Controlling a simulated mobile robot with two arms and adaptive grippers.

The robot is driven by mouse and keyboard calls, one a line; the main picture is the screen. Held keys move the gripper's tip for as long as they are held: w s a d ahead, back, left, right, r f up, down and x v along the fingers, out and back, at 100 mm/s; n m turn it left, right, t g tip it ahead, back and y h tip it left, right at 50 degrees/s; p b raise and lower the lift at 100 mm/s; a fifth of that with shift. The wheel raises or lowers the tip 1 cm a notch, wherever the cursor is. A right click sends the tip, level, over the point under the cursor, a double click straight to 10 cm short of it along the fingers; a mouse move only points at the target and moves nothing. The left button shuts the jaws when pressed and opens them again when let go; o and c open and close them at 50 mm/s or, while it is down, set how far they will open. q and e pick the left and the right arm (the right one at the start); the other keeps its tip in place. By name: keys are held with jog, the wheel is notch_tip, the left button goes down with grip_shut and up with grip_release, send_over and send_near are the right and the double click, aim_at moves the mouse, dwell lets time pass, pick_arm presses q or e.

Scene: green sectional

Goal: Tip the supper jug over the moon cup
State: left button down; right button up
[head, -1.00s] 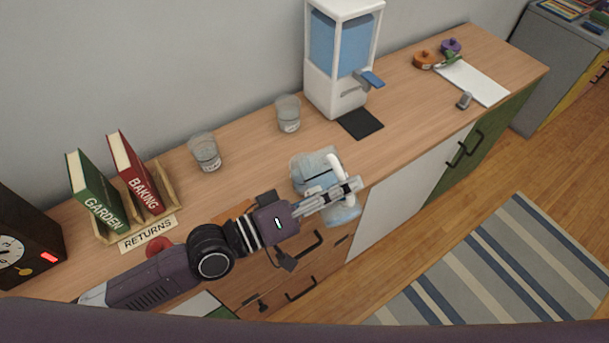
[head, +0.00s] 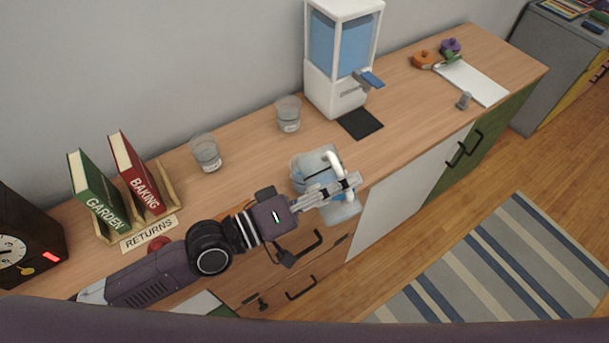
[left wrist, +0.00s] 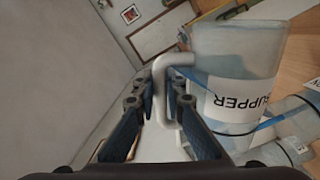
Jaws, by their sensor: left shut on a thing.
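The supper jug (head: 343,212) is a clear, bluish vessel with a white handle, at the front edge of the counter in the head view. My left gripper (head: 352,183) is shut on its handle and hides part of its body. In the left wrist view the jug (left wrist: 236,50) fills the upper right, its SUPPER label upside down, and its handle is between the fingers (left wrist: 172,95). Two labelled glass cups stand behind the jug: a left one (head: 207,153) and a right one (head: 288,114). Their labels are too small to read, so I cannot tell which is the moon cup.
A white dispenser with a blue tank (head: 338,55) stands at the back, a dark mat (head: 360,123) before it. A book rack with a RETURNS sign (head: 149,235) and a dark clock (head: 25,240) are at the left.

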pick_arm(q)
jog(key=shift+r, duration=0.15)
jog(key=shift+w+r, duration=0.1)
jog(key=shift+r, duration=0.05)
jog(key=shift+w+a+r+n+p, duration=0.15)
jog(key=shift+r+n+p, duration=0.05)
jog(key=shift+n+p, duration=0.1)
dwell(0.8)
jog(key=shift+w+r, duration=0.1)
jog(key=shift+r, duration=0.05)
jog(key=shift+w+a+r+n, duration=0.1)
jog(key=shift+r+n, duration=0.1)
jog(key=shift+n, duration=0.2)
dwell(0.5)
jog(key=f+m, duration=0.1)
jog(key=s, duration=0.1)
jog(key=d+f+m+b, duration=0.1)
jog(key=shift+s+f+m, duration=0.25)
jog(key=shift+f+m, duration=0.05)
jog(key=shift+f, duration=0.05)
jog(key=shift+s+d+f+m, duration=0.1)
jog(key=shift+s+f+m, duration=0.15)
jog(key=shift+m, duration=0.25)
